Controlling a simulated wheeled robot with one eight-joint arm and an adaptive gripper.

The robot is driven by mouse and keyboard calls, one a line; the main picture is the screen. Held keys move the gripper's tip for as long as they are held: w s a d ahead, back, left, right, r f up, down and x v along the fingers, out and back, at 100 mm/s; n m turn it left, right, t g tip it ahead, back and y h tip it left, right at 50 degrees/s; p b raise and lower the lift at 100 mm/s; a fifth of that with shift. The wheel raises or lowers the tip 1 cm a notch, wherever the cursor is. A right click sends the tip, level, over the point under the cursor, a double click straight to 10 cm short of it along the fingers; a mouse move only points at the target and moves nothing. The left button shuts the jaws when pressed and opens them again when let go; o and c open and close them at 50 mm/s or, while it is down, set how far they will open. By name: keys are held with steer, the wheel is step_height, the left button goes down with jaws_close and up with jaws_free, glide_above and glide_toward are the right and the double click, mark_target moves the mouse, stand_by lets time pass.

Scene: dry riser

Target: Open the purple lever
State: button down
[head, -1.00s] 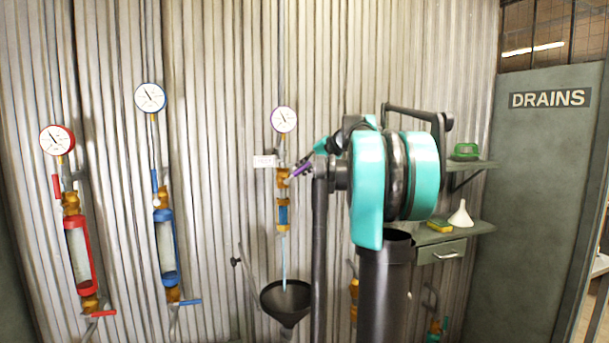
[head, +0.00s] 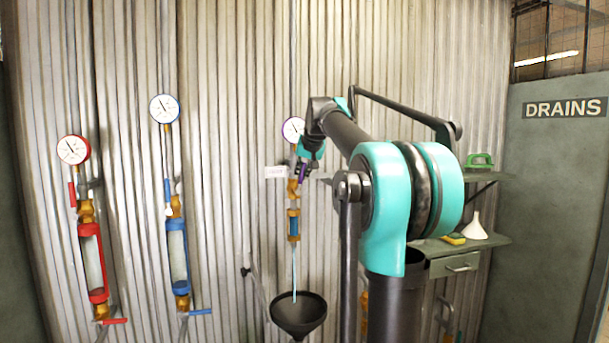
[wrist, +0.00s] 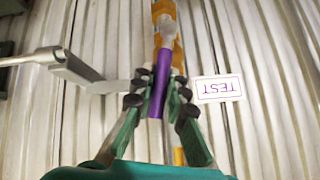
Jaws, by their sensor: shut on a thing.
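The purple lever (wrist: 159,85) is on the third riser, next to a brass valve (wrist: 165,25). In the wrist view it lies between the fingers of my gripper (wrist: 154,92), which is shut on it. In the head view the lever (head: 303,172) shows as a small purple piece at my gripper (head: 307,165), partly hidden by it. Below the valve is a short blue sight tube (head: 294,226), with a thin pale stream running down to a black funnel (head: 298,314).
A gauge (head: 293,130) is partly hidden by my arm. Red (head: 92,262) and blue (head: 177,255) risers stand left. Shelves at right hold a green item (head: 480,161) and white funnel (head: 474,227).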

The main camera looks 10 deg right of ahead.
steer(key=shift+a, duration=0.1)
stand_by(0.4)
steer(key=c, duration=1.5)
jaws_free()
steer(key=v, duration=1.2)
steer(key=shift+a, duration=0.1)
